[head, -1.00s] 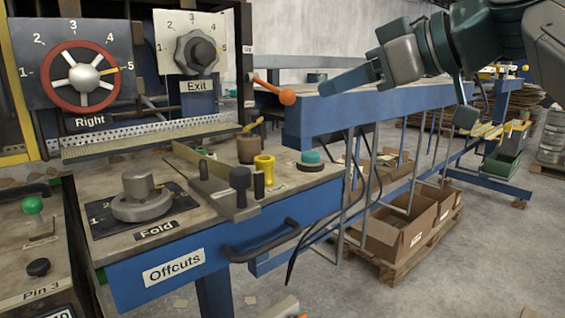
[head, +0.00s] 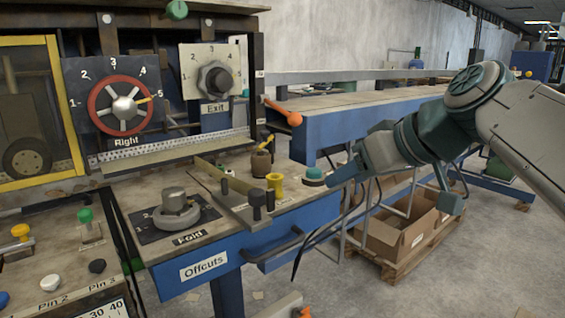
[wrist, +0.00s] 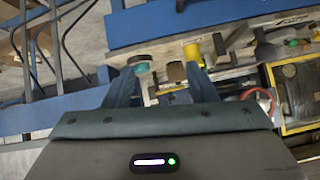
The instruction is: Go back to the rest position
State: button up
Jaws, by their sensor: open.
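My gripper (head: 343,172) is at the right of the head view, raised in front of the blue-edged machine table. Its arm comes in from the right edge. In the wrist view the two blue-grey fingers (wrist: 163,86) stand apart with nothing held between them. Beyond the fingertips are a teal-topped knob (wrist: 140,62) and a yellow piece (wrist: 193,54) on the machine bench. I cannot tell from the views how far the fingertips are from the teal knob.
The bench holds a Fold dial (head: 175,208), yellow piece (head: 275,182), teal knob (head: 314,176) and Offcuts drawer (head: 212,265) with a protruding handle. An orange-ended lever (head: 293,117) sticks out behind. Cardboard boxes (head: 398,238) stand below. Grey floor at front right is open.

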jog(key=s+d+f+m+g+h+p, duration=0.2)
jog(key=s+f+m+h+p, duration=0.1)
jog(key=s+f+p, duration=0.3)
jog(key=s+d+f+m+g+h+p, duration=0.1)
jog(key=s+f+m+g+h+p, duration=0.1)
jog(key=s+f+p, duration=0.4)
notch_tip(320, 180, down, 3)
jog(key=shift+d+r+m+g+h+p, duration=0.1)
jog(key=shift+d+m+g+h+p, duration=0.25)
jog(key=shift+m+h, duration=0.4)
